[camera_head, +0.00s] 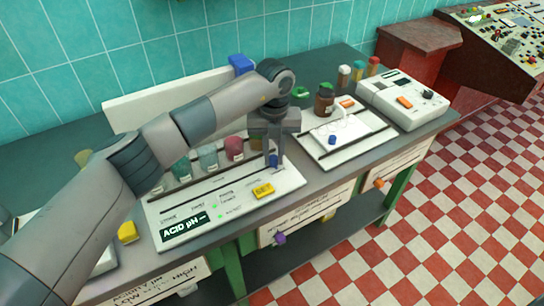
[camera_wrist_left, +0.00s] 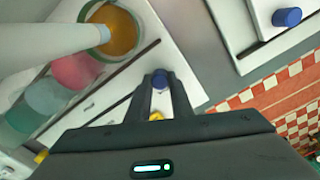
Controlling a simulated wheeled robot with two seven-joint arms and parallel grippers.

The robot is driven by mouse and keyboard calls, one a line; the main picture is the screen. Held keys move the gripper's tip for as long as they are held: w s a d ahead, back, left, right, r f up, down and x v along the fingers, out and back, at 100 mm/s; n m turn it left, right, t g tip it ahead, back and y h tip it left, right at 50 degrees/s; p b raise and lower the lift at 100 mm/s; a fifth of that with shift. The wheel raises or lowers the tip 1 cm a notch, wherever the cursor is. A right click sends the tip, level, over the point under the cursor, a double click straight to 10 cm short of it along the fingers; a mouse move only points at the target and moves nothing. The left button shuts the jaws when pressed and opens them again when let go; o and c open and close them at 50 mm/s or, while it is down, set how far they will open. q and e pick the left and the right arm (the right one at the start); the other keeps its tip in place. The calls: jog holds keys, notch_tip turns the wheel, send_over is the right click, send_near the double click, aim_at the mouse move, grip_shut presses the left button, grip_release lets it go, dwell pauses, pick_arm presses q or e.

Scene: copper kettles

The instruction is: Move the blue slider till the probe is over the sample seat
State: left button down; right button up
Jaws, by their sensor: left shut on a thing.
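My left gripper (camera_head: 274,158) is shut on the blue slider (camera_head: 273,160), a small blue knob at the right end of the long dark slot in the white "ACID pH" board (camera_head: 290,181). In the left wrist view the blue slider (camera_wrist_left: 160,80) sits between my two fingertips (camera_wrist_left: 160,84). There a pale, thick rod (camera_wrist_left: 50,40), perhaps the probe, reaches in from the left; its end overlaps a round vessel of orange liquid (camera_wrist_left: 118,32). I cannot tell which place is the sample seat. My right gripper is not in view.
Pink (camera_head: 234,148) and green (camera_head: 181,168) vessels stand behind the slot. A yellow SET button (camera_head: 263,190) lies in front. Another blue knob (camera_head: 332,139) is on a separate white board to the right, near a brown bottle (camera_head: 324,99) and a white device (camera_head: 402,98).

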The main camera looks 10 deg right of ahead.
pick_arm(q)
jog(key=shift+d+r, duration=0.2)
jog(key=c, duration=1.7)
grip_release()
jog(key=shift+w, duration=0.1)
jog(key=shift+c, duration=0.2)
jog(key=shift+o, duration=0.9)
jog(key=shift+d+f, duration=0.1)
jog(key=shift+f, duration=0.05)
